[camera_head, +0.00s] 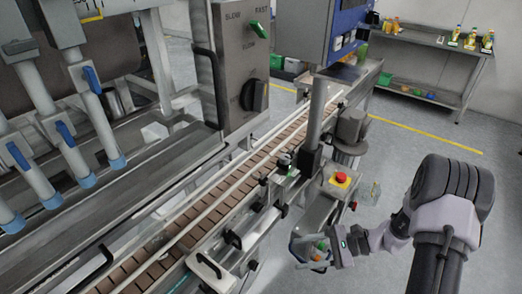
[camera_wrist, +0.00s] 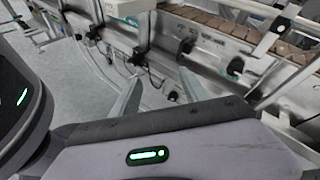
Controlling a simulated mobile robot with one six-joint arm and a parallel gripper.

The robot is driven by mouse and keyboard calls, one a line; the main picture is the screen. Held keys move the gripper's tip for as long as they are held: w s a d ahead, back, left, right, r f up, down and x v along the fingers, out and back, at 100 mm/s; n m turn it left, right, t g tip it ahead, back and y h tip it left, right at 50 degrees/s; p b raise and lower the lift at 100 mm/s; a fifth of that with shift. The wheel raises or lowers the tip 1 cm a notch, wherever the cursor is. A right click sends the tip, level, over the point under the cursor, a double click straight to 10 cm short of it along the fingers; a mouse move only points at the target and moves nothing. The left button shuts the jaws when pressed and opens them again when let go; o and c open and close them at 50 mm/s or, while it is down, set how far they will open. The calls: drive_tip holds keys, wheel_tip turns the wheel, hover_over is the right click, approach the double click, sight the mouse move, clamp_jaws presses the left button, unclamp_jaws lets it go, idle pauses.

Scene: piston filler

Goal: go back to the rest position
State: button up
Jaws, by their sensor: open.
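My gripper (camera_head: 298,252) is at the lower middle of the head view, low beside the front side of the conveyor. My arm reaches to it from the lower right. In the wrist view its two thin grey fingers (camera_wrist: 160,82) stand apart with nothing between them. Beyond the fingers, the metal conveyor frame (camera_wrist: 225,58) shows with its brackets and dark knobs. Whether a finger touches the frame cannot be told.
The piston filler with blue-tipped nozzles (camera_head: 117,162) stands at the left. A conveyor (camera_head: 205,210) runs diagonally past it. A red emergency button (camera_head: 341,178) and coloured buttons sit near my gripper. A shelf (camera_head: 425,88) stands at the back right. Floor at right is clear.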

drive_tip(key=s+a+r+n+g+h, duration=0.1)
drive_tip(key=s+a+r+n+h, duration=0.15)
drive_tip(key=r, duration=0.65)
drive_tip(key=s+a+r+n+h, duration=0.1)
drive_tip(key=s+r+n+h, duration=0.3)
drive_tip(key=r, duration=0.4)
drive_tip(key=s+r+n+t+h, duration=0.4)
drive_tip(key=s+r+t+h, duration=0.1)
drive_tip(key=s+r, duration=0.5)
drive_tip(key=shift+s+d+t, duration=0.2)
drive_tip(key=shift+t, duration=0.2)
